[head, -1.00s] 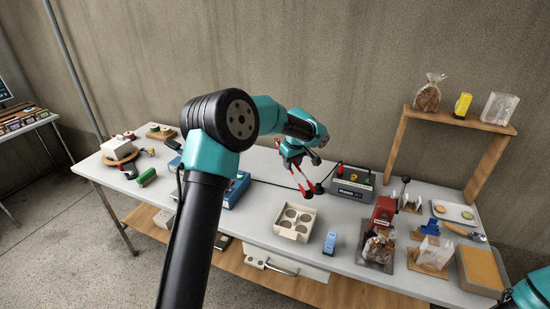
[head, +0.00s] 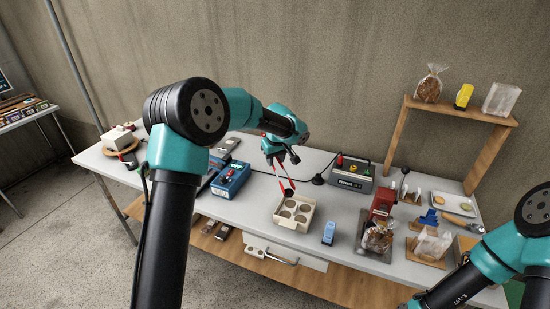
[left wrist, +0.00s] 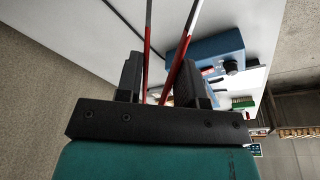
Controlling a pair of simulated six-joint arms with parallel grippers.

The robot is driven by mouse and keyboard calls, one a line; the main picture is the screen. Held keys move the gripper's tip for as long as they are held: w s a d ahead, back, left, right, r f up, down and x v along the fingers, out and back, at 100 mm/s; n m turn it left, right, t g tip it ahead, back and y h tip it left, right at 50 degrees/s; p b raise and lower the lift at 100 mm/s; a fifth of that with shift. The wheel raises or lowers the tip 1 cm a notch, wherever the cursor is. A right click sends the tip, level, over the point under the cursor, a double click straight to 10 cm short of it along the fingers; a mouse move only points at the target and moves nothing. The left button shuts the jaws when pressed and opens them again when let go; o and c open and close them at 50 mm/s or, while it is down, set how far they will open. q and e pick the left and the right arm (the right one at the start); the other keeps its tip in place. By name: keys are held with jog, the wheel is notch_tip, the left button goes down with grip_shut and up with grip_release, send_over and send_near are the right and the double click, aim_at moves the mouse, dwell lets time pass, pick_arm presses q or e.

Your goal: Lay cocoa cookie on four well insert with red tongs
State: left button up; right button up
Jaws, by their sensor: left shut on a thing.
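My left gripper (head: 279,157) is shut on the red tongs (head: 281,179), which point down. In the left wrist view the tongs' two red arms (left wrist: 174,78) rise from between my dark jaws (left wrist: 158,85); their tips are out of that frame. In the head view a small dark piece (head: 289,192), which looks like the cocoa cookie, is at the tong tips, above the back left of the four well insert (head: 281,219). Whether it touches the insert is unclear. The cream insert's round wells show. My right arm enters at lower right; its gripper is not visible.
A blue box (head: 232,178) stands left of the insert and a grey device (head: 351,178) behind it to the right. A small blue item (head: 329,232) and a red press (head: 381,207) are to its right. A black round-based thing (head: 318,179) stands close behind.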

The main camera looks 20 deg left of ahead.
pick_arm(q)
jog(key=s+x, duration=0.1)
jog(key=x, duration=0.5)
jog(key=shift+d+f, duration=0.3)
jog(key=shift+d, duration=0.05)
dwell(0.3)
jog(key=shift+o, duration=1.4)
jog(key=w+a+v, duration=0.1)
jog(key=v, duration=0.8)
jog(key=shift+w+r, duration=0.25)
jog(key=shift+r, duration=0.35)
jog(key=shift+c, duration=0.2)
dwell(1.2)
